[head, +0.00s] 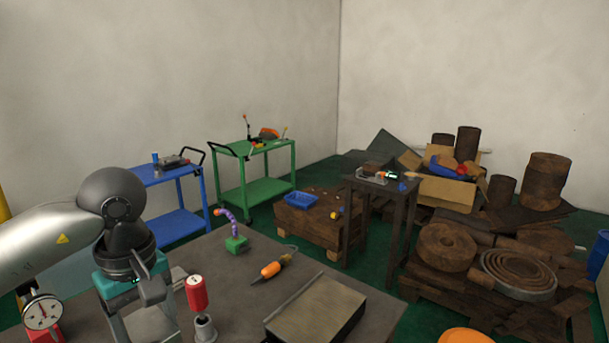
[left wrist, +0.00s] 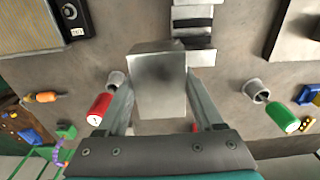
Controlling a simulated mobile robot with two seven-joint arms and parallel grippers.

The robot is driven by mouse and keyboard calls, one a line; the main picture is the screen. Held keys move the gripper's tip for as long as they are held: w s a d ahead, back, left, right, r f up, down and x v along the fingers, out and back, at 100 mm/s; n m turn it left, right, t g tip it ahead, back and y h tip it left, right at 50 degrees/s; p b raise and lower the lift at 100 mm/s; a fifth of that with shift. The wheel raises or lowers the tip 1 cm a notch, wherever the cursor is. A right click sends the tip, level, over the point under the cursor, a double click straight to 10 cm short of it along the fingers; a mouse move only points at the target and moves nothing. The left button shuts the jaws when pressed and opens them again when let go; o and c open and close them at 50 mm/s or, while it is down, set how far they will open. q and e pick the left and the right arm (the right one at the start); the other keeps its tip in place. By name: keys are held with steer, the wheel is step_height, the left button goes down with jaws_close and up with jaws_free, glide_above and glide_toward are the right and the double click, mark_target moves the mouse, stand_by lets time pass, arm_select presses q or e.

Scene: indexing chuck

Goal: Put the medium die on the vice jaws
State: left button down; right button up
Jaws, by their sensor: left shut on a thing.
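My left gripper (left wrist: 160,88) is shut on a plain grey metal block, likely the medium die (left wrist: 158,82), with one finger on each side of it. In the head view my left gripper (head: 147,308) is over the near table, low at the left, and I cannot make out the block there. A pale and dark stepped metal piece, possibly the vice jaws (left wrist: 194,28), is just beyond the block in the left wrist view, partly cut by the frame. I cannot tell whether the block touches it. My right gripper is not in view.
A red cylinder (left wrist: 100,108) and a green cylinder (left wrist: 285,118) flank the gripper, each with a grey cup. On the near table are a dial gauge (head: 42,312), an orange-handled tool (head: 270,270) and a flat box (head: 315,308). Carts stand behind.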

arm_select(q)
steer(key=s+d+f+m, duration=0.2)
steer(key=s+d+m, duration=0.3)
steer(key=m, duration=0.5)
steer(key=shift+d+f, duration=0.2)
steer(key=shift+d, duration=0.6)
steer(key=shift+a, duration=0.1)
